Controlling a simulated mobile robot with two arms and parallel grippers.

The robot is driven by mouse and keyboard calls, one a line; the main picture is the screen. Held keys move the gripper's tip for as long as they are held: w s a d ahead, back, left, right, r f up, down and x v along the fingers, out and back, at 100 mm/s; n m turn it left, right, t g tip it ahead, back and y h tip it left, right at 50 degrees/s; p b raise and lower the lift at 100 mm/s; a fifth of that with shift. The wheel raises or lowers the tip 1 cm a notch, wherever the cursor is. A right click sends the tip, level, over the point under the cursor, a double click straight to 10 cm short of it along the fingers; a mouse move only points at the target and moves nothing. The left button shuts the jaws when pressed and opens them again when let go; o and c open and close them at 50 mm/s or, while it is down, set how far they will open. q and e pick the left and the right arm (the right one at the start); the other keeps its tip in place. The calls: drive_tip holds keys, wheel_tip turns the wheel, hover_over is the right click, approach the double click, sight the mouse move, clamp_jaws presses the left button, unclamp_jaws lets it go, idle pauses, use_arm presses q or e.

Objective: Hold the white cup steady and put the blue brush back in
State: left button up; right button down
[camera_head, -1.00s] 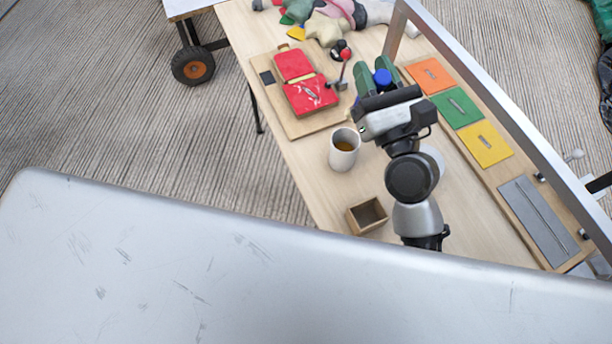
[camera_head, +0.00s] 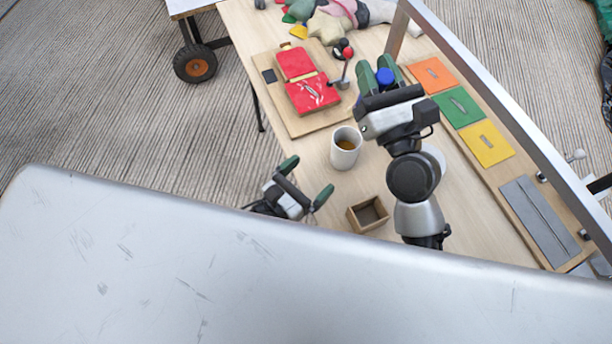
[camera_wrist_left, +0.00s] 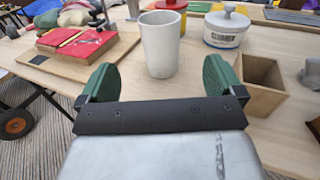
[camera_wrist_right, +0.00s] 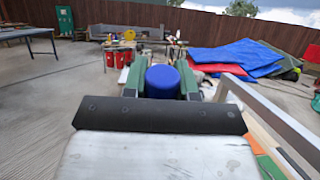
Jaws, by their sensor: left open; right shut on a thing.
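The white cup (camera_head: 346,157) stands upright on the wooden table with something brownish inside it. My left gripper (camera_head: 307,179) is open and empty, low to the left of the cup and pointing toward it. In the left wrist view the cup (camera_wrist_left: 160,46) sits ahead, centred between the two green fingers and apart from them. My right gripper (camera_head: 376,68) is shut on the blue brush, beyond and right of the cup. Only a rounded blue part (camera_head: 385,77) of the brush shows; it also shows in the right wrist view (camera_wrist_right: 163,82). Its bristles are hidden.
An open wooden box (camera_head: 352,220) stands near the cup, right of my left gripper. A board with red panels (camera_head: 298,128) lies beyond the cup. A metal bar (camera_head: 490,100) crosses at right.

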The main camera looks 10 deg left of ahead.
sight(338, 151)
use_arm(q)
drive_tip(key=x, duration=1.1)
drive_tip(key=shift+w+d, duration=0.1)
drive_tip(key=shift+w, duration=0.25)
drive_tip(key=c, duration=1.1)
drive_tip(key=shift+o, duration=0.2)
use_arm(e)
drive_tip(key=w+a+f+n+g, duration=0.2)
drive_tip(key=w+a+f+g, duration=0.1)
drive_tip(key=f, duration=0.4)
drive_tip(key=shift+w+f+g+y, duration=0.4)
drive_tip(key=shift+w+g, duration=0.2)
drive_tip(key=shift+g, duration=0.7)
